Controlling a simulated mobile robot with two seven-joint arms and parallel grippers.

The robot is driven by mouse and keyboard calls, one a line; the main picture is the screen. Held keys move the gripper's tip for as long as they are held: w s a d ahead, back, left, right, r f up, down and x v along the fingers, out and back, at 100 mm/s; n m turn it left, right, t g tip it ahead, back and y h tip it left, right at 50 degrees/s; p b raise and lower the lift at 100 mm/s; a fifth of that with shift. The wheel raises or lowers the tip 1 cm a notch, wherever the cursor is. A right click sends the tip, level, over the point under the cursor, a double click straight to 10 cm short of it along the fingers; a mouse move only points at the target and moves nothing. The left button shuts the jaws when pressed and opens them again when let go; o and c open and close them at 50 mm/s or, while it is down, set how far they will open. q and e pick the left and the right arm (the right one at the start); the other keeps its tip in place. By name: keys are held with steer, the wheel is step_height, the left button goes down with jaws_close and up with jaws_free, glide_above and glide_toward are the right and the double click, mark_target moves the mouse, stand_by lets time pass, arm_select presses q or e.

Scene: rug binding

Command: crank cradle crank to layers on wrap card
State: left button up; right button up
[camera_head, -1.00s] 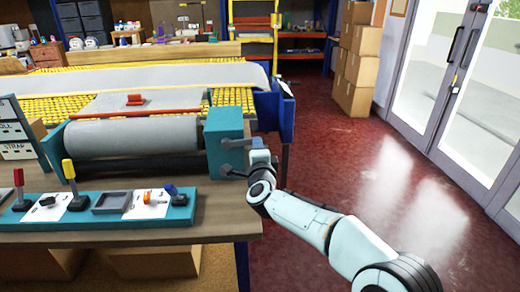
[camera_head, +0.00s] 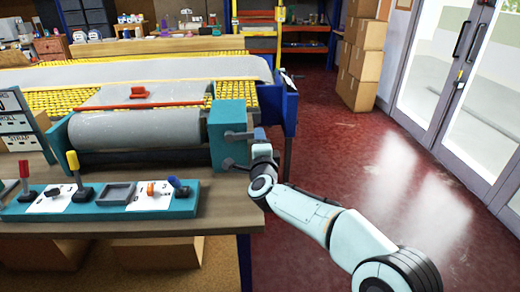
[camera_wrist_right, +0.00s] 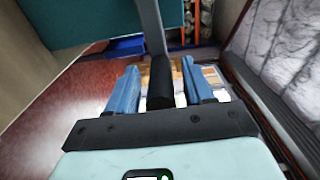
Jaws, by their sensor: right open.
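The cradle holds a grey roll (camera_head: 140,130) lying level, with a teal end box (camera_head: 228,122) at its right end. In the right wrist view a grey crank arm (camera_wrist_right: 151,25) comes down to a black grip (camera_wrist_right: 160,85). My right gripper (camera_wrist_right: 160,68) is open, with one blue finger on each side of the black grip; contact is unclear. The wrap card (camera_head: 17,120) stands at the left edge, showing "ROLL" and "STRAP", partly cut off. My left gripper is out of view.
A yellow slatted bed (camera_head: 50,101) with grey cloth (camera_head: 110,73) is behind the roll. Red floor (camera_head: 350,150) is clear to the right; cardboard boxes (camera_head: 362,65) are stacked behind.

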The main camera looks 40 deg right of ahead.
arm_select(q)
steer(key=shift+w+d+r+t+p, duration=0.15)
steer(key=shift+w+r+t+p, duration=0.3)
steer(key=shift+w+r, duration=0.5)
arm_select(e)
steer(key=v, duration=1.3)
steer(key=shift+a, duration=0.2)
steer(key=shift+f, duration=0.15)
